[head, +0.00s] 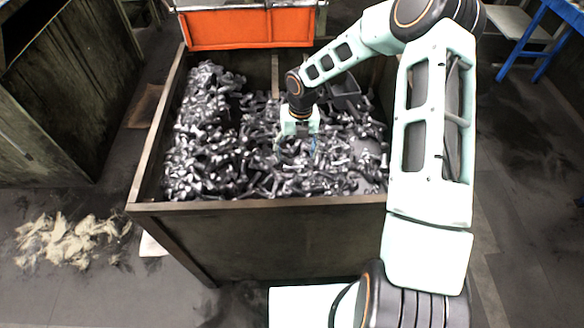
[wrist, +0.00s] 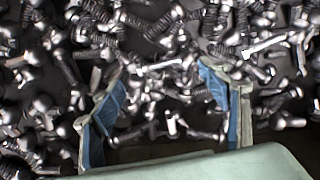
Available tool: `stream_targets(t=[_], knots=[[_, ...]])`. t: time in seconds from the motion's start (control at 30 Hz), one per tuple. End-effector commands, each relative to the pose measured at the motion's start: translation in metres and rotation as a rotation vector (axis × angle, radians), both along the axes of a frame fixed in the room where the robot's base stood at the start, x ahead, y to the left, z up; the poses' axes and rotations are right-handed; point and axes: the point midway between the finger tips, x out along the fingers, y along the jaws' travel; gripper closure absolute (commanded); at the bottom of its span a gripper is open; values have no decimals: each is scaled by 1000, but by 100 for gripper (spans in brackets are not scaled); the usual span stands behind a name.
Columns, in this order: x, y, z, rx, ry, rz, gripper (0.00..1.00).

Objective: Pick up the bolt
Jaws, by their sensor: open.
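Many loose grey metal bolts (head: 215,150) lie heaped in a dark open-topped bin (head: 290,240) in the head view. My gripper (head: 297,152) points down over the middle of the heap, inside the bin's walls. In the wrist view my gripper (wrist: 165,112) is open, with its two blue-padded fingers apart. Several bolts show between and beyond the fingers, including one bolt (wrist: 172,124) in the gap. No bolt is seen clamped. I cannot tell whether the fingertips touch the bolts. No single bolt stands apart from the heap.
The bin's raised rim (head: 260,205) surrounds the heap on its near side. An orange crate (head: 250,27) stands behind the bin. A large dark box (head: 70,90) stands at the left. Pale debris (head: 70,240) lies on the floor at the left. A blue-legged stand (head: 522,42) is at the right.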

Motion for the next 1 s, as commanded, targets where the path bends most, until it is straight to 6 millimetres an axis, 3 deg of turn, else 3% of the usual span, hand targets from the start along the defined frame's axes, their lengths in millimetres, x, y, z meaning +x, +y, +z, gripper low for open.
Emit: stream_targets(t=[0.33, 0.6, 1.0], knots=[[7, 5, -44, -1, 1, -1, 31], [8, 5, -50, 0, -2, -2, 31], [8, 5, -49, 0, -2, -2, 74]])
